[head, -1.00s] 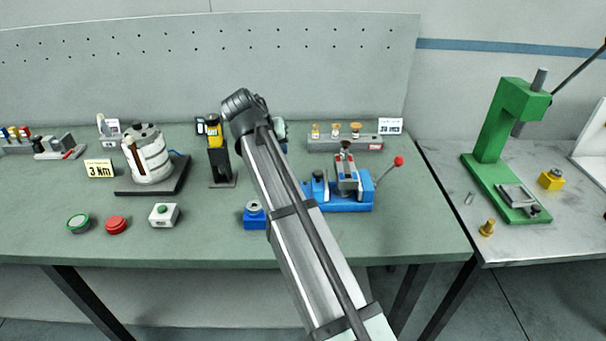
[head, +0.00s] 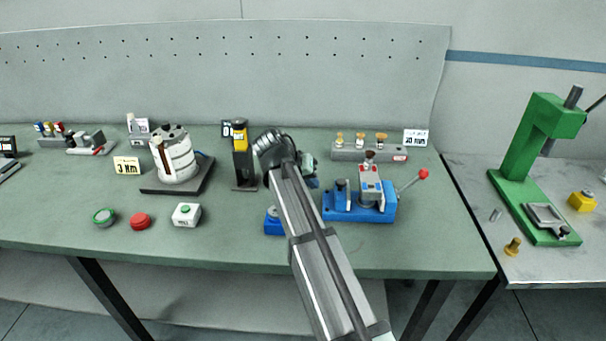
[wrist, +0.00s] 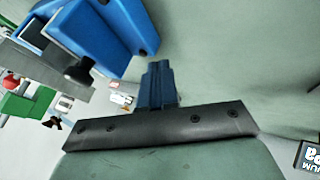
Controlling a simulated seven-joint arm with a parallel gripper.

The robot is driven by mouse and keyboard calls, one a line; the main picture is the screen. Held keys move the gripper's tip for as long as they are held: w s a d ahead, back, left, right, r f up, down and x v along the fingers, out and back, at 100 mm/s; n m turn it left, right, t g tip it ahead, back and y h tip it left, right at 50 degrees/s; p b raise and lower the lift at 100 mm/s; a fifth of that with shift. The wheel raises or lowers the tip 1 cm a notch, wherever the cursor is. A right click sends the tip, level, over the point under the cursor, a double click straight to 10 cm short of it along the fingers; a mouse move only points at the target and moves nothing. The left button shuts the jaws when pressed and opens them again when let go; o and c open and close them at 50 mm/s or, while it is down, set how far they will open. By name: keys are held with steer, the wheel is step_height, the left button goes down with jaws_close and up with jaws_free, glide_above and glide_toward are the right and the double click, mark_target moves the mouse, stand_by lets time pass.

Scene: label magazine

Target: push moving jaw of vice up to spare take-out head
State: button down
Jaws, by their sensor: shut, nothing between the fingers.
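The blue vice (head: 345,212) stands at the right of the green bench in the head view. A grey and red block with a dark knob, seemingly the spare take-out head (head: 371,184), stands upright in it. A dark post (head: 342,190) rises at the vice's left end; I cannot tell which part is the moving jaw. My gripper, partly hidden behind my wrist in the head view, is left of the vice. In the wrist view my gripper (wrist: 160,68) is shut and empty, close beside the blue vice (wrist: 95,38), with a gap seeming to remain.
A red-balled lever (head: 423,174) sticks out at the vice's right. A grey rack (head: 345,152) with brass-topped pieces stands behind. A blue box (head: 273,222) is partly hidden by my arm. A black and yellow stand (head: 241,160) is to the left.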

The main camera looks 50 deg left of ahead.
mark_target(341, 182)
steer(key=shift+w+d+f, duration=0.1)
steer(key=shift+w+d, duration=1.3)
steer(key=shift+w, duration=0.05)
steer(key=w+d, duration=0.3)
steer(key=s+a, duration=0.3)
steer(key=shift+a, duration=0.1)
steer(key=v, duration=1)
steer(key=shift+w, duration=0.1)
